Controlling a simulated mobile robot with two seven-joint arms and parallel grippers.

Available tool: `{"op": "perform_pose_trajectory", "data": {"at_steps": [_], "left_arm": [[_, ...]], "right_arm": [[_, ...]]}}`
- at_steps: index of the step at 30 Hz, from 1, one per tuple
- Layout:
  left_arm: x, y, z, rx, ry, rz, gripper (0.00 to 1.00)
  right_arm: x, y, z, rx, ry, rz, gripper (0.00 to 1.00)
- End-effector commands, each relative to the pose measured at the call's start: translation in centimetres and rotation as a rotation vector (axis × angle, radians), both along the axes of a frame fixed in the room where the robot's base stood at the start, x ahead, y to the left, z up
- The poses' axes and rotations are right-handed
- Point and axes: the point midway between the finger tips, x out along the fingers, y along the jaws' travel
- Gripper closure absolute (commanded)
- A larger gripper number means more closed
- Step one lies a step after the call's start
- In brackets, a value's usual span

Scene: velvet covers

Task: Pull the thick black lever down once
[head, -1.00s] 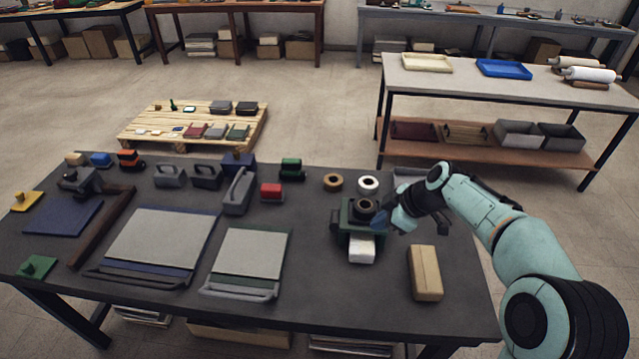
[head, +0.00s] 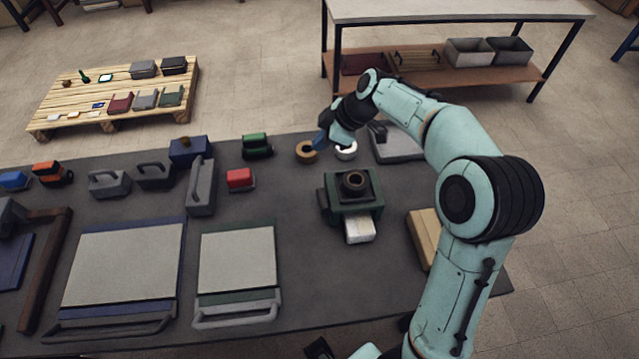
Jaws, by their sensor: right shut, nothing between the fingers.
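A green press-like device (head: 367,212) stands on the dark work table, with a thick black round part (head: 353,183) on top and a white block at its front. I cannot make out a clear lever arm on it. A grey flat-based device (head: 405,150) with a dark upright part lies behind it to the right, partly hidden by my right arm. My right gripper (head: 322,141) is shut and empty, with blue fingertips. In the picture it is above and behind the green device, over the tape rolls, apart from the device. My left gripper is not in view.
A brown tape roll (head: 305,154) and a white roll (head: 346,152) lie near the right gripper. A tan block (head: 425,238) sits right of the green device, partly behind my arm. Grey boards, handled blocks and a red block (head: 239,179) fill the left side.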

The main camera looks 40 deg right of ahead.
Motion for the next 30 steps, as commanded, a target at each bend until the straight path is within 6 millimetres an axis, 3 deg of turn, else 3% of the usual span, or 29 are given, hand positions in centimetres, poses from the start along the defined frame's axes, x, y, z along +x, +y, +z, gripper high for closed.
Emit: {"op": "perform_pose_trajectory", "data": {"at_steps": [5, 17, 21, 30], "left_arm": [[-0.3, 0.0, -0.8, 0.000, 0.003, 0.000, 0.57], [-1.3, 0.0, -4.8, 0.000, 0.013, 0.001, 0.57], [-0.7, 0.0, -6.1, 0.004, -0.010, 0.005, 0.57], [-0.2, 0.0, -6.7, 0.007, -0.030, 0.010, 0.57]], "right_arm": [[-0.3, 0.2, -0.9, 0.000, 0.000, 0.000, 1.00], [-2.1, 1.2, -6.1, 0.001, 0.001, 0.000, 1.00], [-2.6, 1.5, -7.5, 0.001, 0.001, 0.001, 1.00], [-2.9, 1.7, -8.2, 0.000, -0.001, 0.001, 1.00]]}}
